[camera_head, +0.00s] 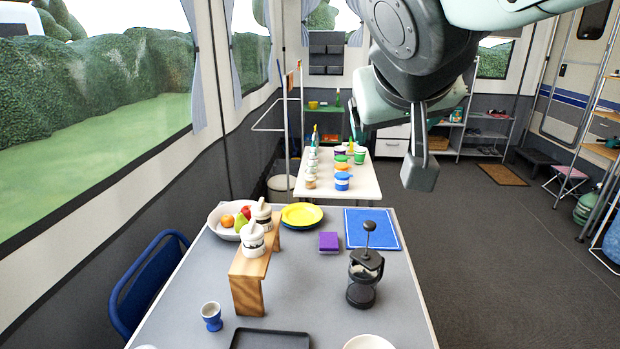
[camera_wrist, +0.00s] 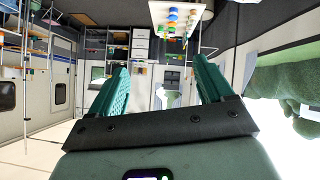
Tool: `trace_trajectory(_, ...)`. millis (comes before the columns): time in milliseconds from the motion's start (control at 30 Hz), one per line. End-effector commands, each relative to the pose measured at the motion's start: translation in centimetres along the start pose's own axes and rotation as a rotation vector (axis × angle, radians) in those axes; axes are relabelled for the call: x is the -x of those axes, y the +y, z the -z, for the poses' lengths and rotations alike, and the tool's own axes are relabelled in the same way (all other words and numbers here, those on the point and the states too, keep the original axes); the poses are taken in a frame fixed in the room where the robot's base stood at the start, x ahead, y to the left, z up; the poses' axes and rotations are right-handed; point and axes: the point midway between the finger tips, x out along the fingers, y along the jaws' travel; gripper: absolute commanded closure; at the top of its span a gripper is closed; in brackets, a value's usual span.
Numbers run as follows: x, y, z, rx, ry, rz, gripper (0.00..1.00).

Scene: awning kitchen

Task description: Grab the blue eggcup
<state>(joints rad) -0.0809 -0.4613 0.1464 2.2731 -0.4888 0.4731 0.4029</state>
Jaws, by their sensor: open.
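The blue eggcup (camera_head: 211,320) stands upright at the near left of the grey table (camera_head: 310,290) in the head view, with a pale rounded thing in its top. It does not show in the wrist view. My gripper (camera_wrist: 160,77) is open and empty, its two teal fingers spread apart in the wrist view. In the head view my arm hangs at the upper right, high above the table and far from the eggcup.
A wooden stand (camera_head: 248,280) bearing white jars is just right of the eggcup. A black tray (camera_head: 270,339) lies near the front edge. A French press (camera_head: 363,280) stands farther right. A fruit bowl (camera_head: 222,222) is behind. A blue chair (camera_head: 145,280) is at left.

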Motion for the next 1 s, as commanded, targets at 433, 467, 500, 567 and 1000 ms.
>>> trace_trajectory(433,-4.3,-18.9,7.0,0.207,0.341,0.535,0.2)
trace_trajectory(467,-4.2,-19.9,6.9,0.213,0.346,0.572,0.2)
trace_trajectory(500,-4.1,-21.2,6.8,0.221,0.349,0.621,0.2)
trace_trajectory(567,-3.8,-23.1,6.4,0.234,0.352,0.693,0.2)
trace_trajectory(1000,-4.9,-28.5,1.9,0.258,0.336,0.888,0.2)
